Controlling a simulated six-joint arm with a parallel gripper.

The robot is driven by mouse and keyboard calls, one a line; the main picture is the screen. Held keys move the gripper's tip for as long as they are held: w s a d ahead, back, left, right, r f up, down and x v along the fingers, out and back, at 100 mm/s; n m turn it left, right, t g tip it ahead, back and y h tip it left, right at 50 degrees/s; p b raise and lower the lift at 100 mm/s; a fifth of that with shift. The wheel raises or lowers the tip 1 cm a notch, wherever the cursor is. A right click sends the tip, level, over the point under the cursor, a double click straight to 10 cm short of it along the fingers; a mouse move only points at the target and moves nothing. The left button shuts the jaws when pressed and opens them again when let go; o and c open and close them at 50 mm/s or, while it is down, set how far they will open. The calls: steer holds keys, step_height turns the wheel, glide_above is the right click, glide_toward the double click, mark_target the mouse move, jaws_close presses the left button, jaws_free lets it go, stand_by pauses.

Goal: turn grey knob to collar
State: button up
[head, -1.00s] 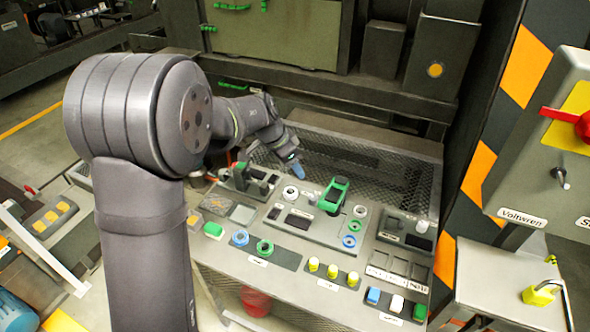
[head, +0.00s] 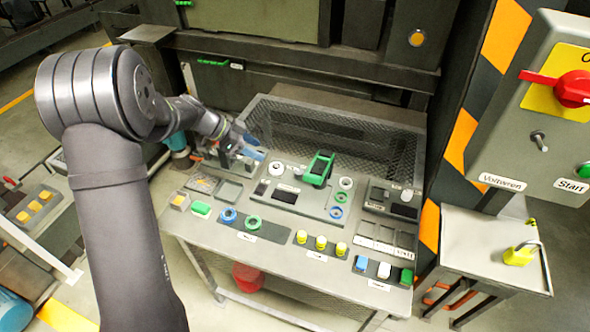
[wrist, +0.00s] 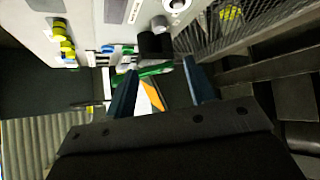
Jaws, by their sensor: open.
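A pale grey knob (head: 407,195) stands on a small dark panel at the right of the console; a grey cylinder beside a black block shows in the wrist view (wrist: 160,23). A pale round knob (head: 276,170) sits at the console's back left, and I cannot tell which of the two the task means. No collar is clearly identifiable; a pale ring (head: 346,183) lies near the green handle. My gripper (head: 254,148) is open and empty, above the back left of the console. In the wrist view its two blue fingers (wrist: 161,85) stand apart.
Yellow buttons (head: 321,242) and several coloured caps line the front. A mesh guard (head: 330,130) closes the back. A cabinet with a red switch (head: 572,88) stands at right. Space above the front of the console is clear.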

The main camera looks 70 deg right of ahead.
mark_target(298, 171)
steer(key=x, duration=1.7)
steer(key=shift+s+f, duration=0.1)
steer(key=shift+f, duration=0.05)
steer(key=c, duration=0.9)
steer(key=shift+c, duration=0.4)
